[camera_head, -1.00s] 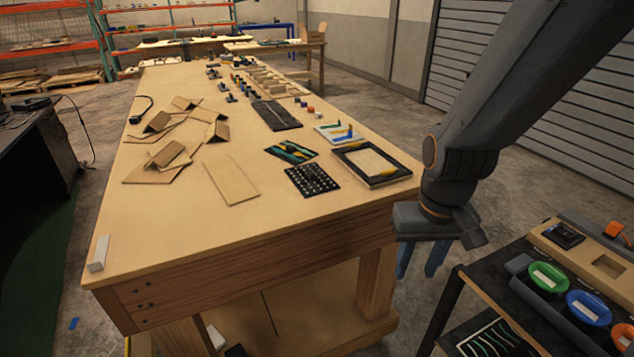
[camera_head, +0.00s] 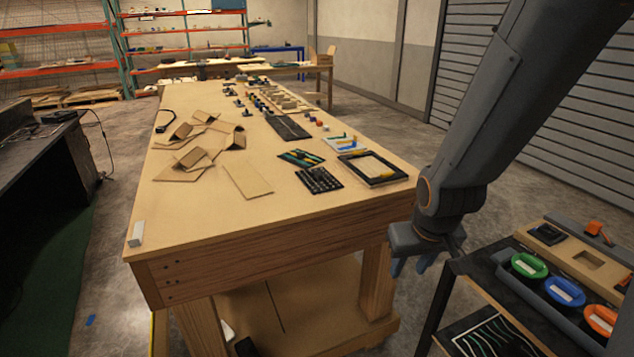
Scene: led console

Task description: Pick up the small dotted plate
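The small dotted plate (camera_head: 318,180) is a black square plate with rows of light dots. It lies flat near the front right part of the wooden table (camera_head: 200,221). My gripper (camera_head: 410,268) hangs low in front of the table's right front corner, to the right of the plate, below it in the picture and apart from it. Its blue-grey fingers point down. They appear a little apart, with nothing seen between them.
A black frame (camera_head: 398,172) lies right of the plate. A dark tray with green tools (camera_head: 301,157) lies behind it, and a flat cardboard piece (camera_head: 247,180) to its left. A black cart (camera_head: 470,276) with coloured round containers stands at the right. The table's front left is mostly clear.

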